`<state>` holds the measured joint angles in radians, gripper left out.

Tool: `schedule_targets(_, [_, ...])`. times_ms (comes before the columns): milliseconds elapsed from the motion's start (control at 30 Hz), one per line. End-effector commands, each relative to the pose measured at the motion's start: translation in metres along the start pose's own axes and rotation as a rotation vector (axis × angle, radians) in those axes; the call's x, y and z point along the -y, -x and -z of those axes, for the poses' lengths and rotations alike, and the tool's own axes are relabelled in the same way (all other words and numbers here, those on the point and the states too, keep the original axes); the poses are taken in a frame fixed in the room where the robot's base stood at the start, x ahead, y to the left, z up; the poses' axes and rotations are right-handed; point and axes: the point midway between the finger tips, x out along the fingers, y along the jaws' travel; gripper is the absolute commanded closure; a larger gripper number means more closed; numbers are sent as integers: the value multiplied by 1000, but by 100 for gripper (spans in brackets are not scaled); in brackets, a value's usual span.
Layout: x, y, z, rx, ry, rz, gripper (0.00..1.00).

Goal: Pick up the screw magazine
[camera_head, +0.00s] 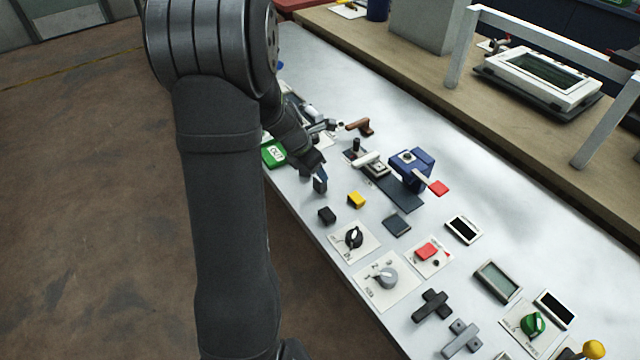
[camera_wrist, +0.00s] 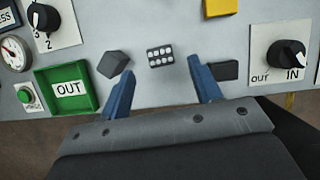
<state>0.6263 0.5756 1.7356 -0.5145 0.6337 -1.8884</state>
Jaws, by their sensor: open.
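The screw magazine (camera_wrist: 160,56) appears to be the small dark block with rows of pale round dots in the wrist view. It lies on the grey panel, beyond my fingertips and roughly in line with the space between them. My gripper (camera_wrist: 165,82) is open, its two blue fingers apart with nothing between them. In the head view my gripper (camera_head: 319,174) is low over the left part of the panel; I cannot pick out the magazine there.
A dark block (camera_wrist: 113,63) lies left of the magazine, close to the left finger. A green OUT box (camera_wrist: 66,88) is at left and an OUT/IN knob (camera_wrist: 285,53) at right. Bare panel surrounds the magazine.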

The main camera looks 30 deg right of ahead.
Motion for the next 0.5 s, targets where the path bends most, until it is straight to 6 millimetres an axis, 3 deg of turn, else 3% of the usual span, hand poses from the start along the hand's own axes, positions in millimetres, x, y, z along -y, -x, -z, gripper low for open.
schedule_targets(100, [0, -15, 0, 0, -1, 1, 42])
schedule_targets(367, [0, -32, 2, -1, -1, 1, 42])
schedule_targets(500, [1, -52, 7, -2, 0, 2, 42])
